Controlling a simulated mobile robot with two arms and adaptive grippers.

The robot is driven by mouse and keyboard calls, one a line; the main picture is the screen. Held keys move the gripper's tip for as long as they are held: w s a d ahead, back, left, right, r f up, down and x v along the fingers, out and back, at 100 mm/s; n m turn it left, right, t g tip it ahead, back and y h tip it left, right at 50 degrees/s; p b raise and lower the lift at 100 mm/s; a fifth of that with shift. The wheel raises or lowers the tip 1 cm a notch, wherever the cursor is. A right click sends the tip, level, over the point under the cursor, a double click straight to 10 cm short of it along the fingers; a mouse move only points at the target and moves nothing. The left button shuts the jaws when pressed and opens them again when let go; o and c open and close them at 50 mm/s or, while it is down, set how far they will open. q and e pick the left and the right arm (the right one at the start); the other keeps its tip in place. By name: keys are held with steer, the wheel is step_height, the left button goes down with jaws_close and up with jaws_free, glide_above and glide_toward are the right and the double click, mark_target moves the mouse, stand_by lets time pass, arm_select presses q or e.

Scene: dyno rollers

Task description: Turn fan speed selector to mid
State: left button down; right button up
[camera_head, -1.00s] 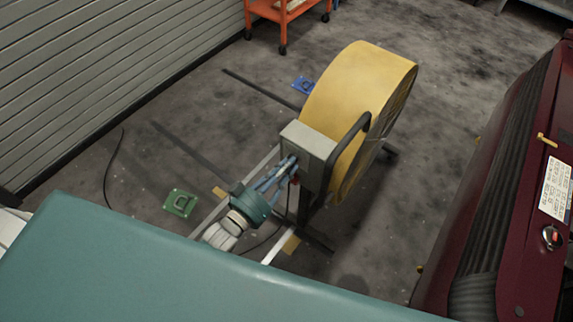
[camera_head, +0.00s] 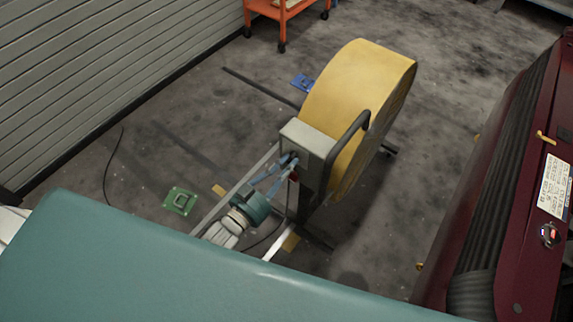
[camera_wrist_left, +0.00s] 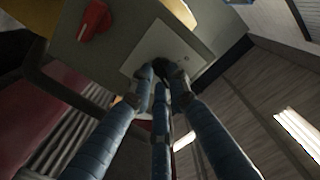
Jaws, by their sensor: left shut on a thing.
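The fan is a large yellow drum (camera_head: 345,95) on a dark stand, with a grey control box (camera_head: 308,139) on its near side. In the left wrist view the box face carries a light plate (camera_wrist_left: 170,42) and a red knob (camera_wrist_left: 95,20). My left gripper (camera_head: 290,160) reaches the box from the near left. In the left wrist view its blue fingers (camera_wrist_left: 162,75) are shut on a dark knob (camera_wrist_left: 160,68) at the plate, the fan speed selector. The fingers hide most of that knob, so its setting cannot be read. My right gripper is not in view.
A dark red machine (camera_head: 505,190) stands at the right. An orange cart (camera_head: 285,12) stands at the back. A green piece (camera_head: 180,201) and a blue piece (camera_head: 302,83) lie on the floor. A grey slatted wall (camera_head: 110,80) runs along the left.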

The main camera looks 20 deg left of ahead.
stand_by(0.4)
arm_select(q)
steer(key=c, duration=1.7)
jaws_free()
steer(key=shift+o, duration=0.2)
steer(key=v, duration=1.2)
